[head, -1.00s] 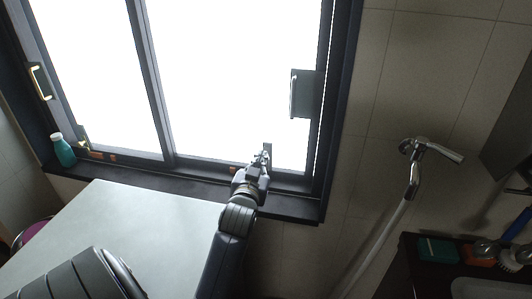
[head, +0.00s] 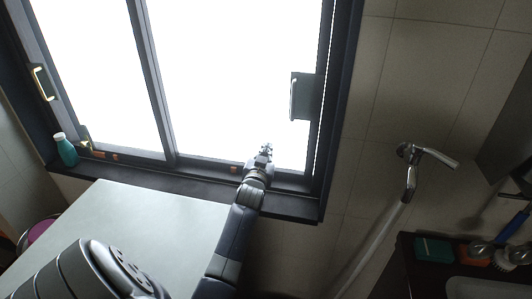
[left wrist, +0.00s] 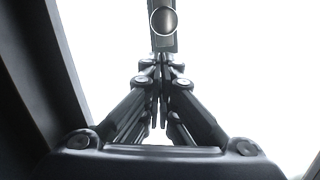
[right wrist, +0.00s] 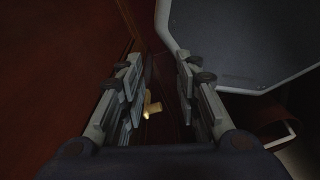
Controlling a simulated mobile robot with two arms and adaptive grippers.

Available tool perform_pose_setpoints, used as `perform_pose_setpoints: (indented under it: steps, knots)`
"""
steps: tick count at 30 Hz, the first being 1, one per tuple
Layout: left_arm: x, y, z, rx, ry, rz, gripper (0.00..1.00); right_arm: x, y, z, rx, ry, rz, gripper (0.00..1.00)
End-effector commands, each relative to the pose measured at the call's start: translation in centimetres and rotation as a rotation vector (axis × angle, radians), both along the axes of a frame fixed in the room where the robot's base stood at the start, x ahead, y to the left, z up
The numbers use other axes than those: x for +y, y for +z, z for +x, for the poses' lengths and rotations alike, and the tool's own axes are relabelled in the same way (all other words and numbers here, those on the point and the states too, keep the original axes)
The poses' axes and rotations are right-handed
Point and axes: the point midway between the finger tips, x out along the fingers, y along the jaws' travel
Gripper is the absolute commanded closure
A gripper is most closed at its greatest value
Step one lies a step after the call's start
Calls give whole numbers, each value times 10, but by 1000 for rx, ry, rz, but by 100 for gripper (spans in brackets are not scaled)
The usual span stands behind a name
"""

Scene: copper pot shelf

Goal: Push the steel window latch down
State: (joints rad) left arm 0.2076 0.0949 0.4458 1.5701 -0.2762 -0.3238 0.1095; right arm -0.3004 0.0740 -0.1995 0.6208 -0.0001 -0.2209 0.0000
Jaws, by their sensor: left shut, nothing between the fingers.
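The steel latch (head: 293,95) is a bright upright bar on a dark plate at the right side of the window. A grey piece with a round metal end (left wrist: 163,20) shows past the fingers in the left wrist view and looks like part of the latch. My left gripper (head: 266,149) is shut and empty, below and left of the latch in the head view. Its fingers (left wrist: 159,65) meet just under the grey piece; I cannot tell whether they touch it. My right gripper (right wrist: 155,68) is open and empty, away from the window.
A teal bottle (head: 66,150) stands on the sill at the left, below a brass handle (head: 42,83). A pale tabletop (head: 110,230) lies below the window. A small yellow thing (right wrist: 152,104) shows beyond my right fingers.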

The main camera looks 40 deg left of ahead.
Motion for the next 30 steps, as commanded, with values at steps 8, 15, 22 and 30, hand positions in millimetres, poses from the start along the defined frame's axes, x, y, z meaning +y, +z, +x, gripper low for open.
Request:
perform_pose_setpoints:
  steps: [8, 15, 22, 30]
  knots:
    - [3, -12, 1, -4, -1, 1, 100, -1, 3, -2, 3, 1, -2, 69]
    - [3, -13, 1, -5, -1, 2, 100, -5, 3, -2, 3, 2, -6, 69]
    - [3, -28, 1, -3, 0, 1, 100, -7, -9, -1, 1, 3, -8, 69]
    - [3, -54, 1, -4, 0, 0, 100, -7, -28, -1, 0, 3, -8, 69]
